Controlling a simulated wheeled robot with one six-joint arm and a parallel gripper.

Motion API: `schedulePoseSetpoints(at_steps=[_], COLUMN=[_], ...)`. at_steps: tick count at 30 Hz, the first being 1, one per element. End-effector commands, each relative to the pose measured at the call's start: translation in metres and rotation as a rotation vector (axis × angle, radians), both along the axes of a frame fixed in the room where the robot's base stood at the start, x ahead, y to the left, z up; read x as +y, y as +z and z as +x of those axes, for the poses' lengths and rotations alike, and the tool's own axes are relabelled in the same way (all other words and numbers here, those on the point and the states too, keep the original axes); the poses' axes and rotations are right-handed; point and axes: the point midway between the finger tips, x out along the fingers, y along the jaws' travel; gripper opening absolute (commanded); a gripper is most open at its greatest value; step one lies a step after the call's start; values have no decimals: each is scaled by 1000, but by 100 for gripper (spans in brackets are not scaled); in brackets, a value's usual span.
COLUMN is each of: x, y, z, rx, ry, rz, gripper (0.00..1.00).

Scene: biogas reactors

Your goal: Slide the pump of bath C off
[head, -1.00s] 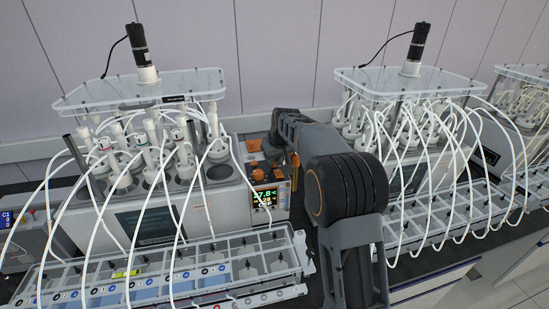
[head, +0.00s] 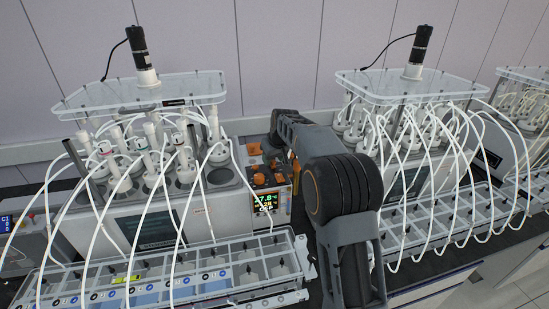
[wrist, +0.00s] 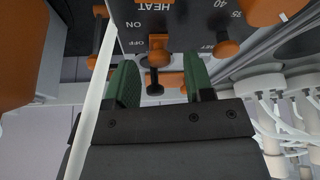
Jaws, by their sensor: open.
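The bath with the lit control panel (head: 266,200) stands left of my arm in the head view; its letter is not readable. In the wrist view, part of a dark panel (wrist: 190,30) shows the words HEAT, ON and OFF. An orange-capped slide (wrist: 157,55) hangs in front of it. No label for the pump is readable, so I cannot tell which slide is the pump's. My gripper (wrist: 161,82) is open, with its green fingers either side of the orange-capped slide and a gap on each side. In the head view the fingers are hidden behind my arm.
A second orange-capped piece (wrist: 97,38) and a pale tube (wrist: 92,115) are close to the left finger. An orange knob (wrist: 228,48) is to the right. White tubes loop over the racks (head: 165,275). A second bath (head: 405,170) stands right of my arm.

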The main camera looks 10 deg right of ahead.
Motion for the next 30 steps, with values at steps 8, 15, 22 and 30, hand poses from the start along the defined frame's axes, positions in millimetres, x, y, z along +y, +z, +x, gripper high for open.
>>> schedulePoseSetpoints(at_steps=[8, 15, 22, 30], x=[-3, -8, -13, -15], y=[17, 62, 101, 124], z=[-7, -25, -41, -50], rx=[-3, -5, -3, 0], ry=[-2, -3, -3, -3], rz=[-1, -1, 0, 0], gripper=[48, 48, 48, 48])
